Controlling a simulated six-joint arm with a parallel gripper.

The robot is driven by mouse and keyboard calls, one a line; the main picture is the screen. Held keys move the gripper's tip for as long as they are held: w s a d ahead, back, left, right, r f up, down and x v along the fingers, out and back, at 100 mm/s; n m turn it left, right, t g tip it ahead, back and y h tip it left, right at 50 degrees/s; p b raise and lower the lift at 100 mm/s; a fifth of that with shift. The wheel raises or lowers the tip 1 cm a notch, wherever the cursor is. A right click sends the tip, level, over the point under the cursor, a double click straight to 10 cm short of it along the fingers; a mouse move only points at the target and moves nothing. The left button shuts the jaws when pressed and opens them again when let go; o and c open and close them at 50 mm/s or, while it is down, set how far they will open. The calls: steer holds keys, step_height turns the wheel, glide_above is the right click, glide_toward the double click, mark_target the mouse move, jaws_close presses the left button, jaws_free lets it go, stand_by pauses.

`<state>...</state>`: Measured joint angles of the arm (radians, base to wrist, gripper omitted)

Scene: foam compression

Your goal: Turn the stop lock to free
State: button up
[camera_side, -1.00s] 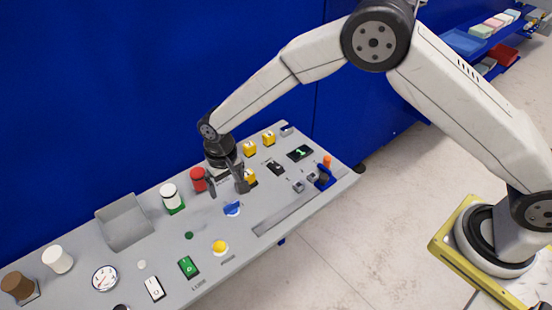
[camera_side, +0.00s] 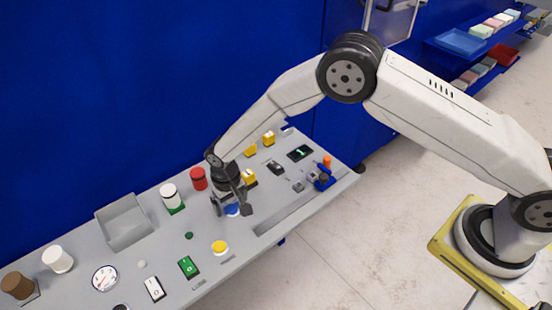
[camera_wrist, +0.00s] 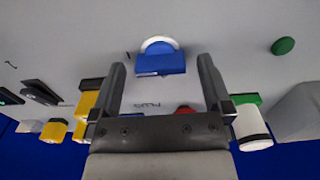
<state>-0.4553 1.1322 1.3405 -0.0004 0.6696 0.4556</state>
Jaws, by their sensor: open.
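A blue knob with a white round base (camera_wrist: 158,66) is on the grey panel in the wrist view. It also shows partly behind my gripper in the side view (camera_side: 232,210). No readable label tells me whether it is the stop lock. My gripper (camera_side: 231,206) is open and low over the panel at this knob. In the wrist view its two fingers (camera_wrist: 161,75) point toward the knob, one on each side, with nothing held. Contact with the knob cannot be told. A blue part with an orange top (camera_side: 325,177) stands near the panel's right end.
A red cylinder (camera_side: 198,179), a white cylinder on a green base (camera_side: 169,195) and yellow blocks (camera_side: 268,139) stand behind my gripper. An open grey tray (camera_side: 123,223) is at left. A yellow button (camera_side: 219,248) and a green switch (camera_side: 188,267) are in front.

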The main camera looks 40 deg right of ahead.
steer(key=c, duration=1.2)
steer(key=shift+c, duration=0.2)
steer(key=shift+n, duration=0.4)
steer(key=n, duration=0.8)
steer(key=shift+n, duration=0.3)
steer(key=n, duration=0.4)
steer(key=shift+n, duration=2.3)
